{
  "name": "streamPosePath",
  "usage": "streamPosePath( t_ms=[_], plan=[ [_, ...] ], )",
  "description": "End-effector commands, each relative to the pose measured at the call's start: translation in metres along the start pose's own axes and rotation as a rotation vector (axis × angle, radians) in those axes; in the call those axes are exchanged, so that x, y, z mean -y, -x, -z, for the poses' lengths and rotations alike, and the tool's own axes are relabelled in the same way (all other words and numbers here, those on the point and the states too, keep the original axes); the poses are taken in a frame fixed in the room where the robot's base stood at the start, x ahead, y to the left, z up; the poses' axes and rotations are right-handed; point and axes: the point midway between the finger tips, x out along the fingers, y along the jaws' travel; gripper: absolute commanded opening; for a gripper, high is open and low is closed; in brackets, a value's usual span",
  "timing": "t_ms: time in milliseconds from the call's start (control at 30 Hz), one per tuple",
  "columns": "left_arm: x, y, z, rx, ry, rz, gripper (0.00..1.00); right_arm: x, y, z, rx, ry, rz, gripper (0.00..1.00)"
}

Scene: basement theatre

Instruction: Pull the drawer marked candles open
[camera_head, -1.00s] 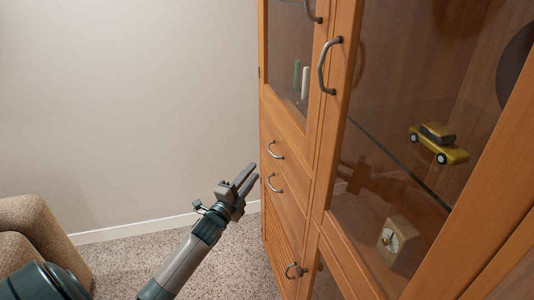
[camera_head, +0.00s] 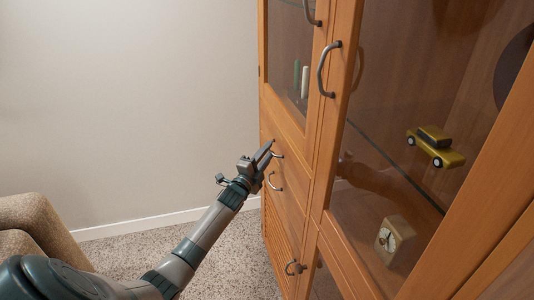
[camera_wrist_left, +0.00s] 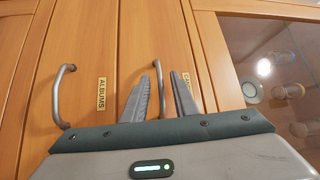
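Two small drawers sit in the wooden cabinet, one above the other, both closed. In the head view the upper drawer has a curved metal handle (camera_head: 278,155) and the lower drawer has another (camera_head: 274,182). In the left wrist view one drawer's label (camera_wrist_left: 101,93) reads ALBUMS, beside a handle (camera_wrist_left: 62,95). A second label (camera_wrist_left: 187,78) is mostly covered by a finger; only its first letter, like a C, shows. My left gripper (camera_head: 270,147) is open, its fingertips at the upper drawer's handle; whether they touch it is unclear. The fingers (camera_wrist_left: 168,75) look empty. My right gripper is out of view.
Glass doors with metal handles (camera_head: 328,68) stand above and right of the drawers. Behind the glass are a yellow toy car (camera_head: 435,146) and a small clock (camera_head: 394,241). A brown armchair (camera_head: 38,225) is at left. Carpet between is clear.

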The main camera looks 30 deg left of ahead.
Motion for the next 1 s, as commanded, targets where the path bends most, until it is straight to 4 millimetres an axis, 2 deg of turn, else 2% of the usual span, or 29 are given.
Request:
streamPosePath(
  t_ms=[167, 300, 767, 1000],
  plan=[
    [-0.0001, 0.0001, 0.0002, 0.0, 0.0, 0.0, 0.26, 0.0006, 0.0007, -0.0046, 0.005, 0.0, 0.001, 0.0],
    [-0.0002, 0.0002, 0.0001, 0.0, 0.0, 0.0, 0.0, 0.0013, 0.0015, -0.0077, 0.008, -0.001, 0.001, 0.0],
    [-0.0005, 0.0004, 0.0001, 0.0, 0.0, -0.001, 0.0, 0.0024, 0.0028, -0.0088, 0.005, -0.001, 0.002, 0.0],
    [-0.0007, 0.0005, 0.0001, 0.0, 0.0, -0.001, 0.0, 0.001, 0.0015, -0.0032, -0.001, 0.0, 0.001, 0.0]
  ],
)
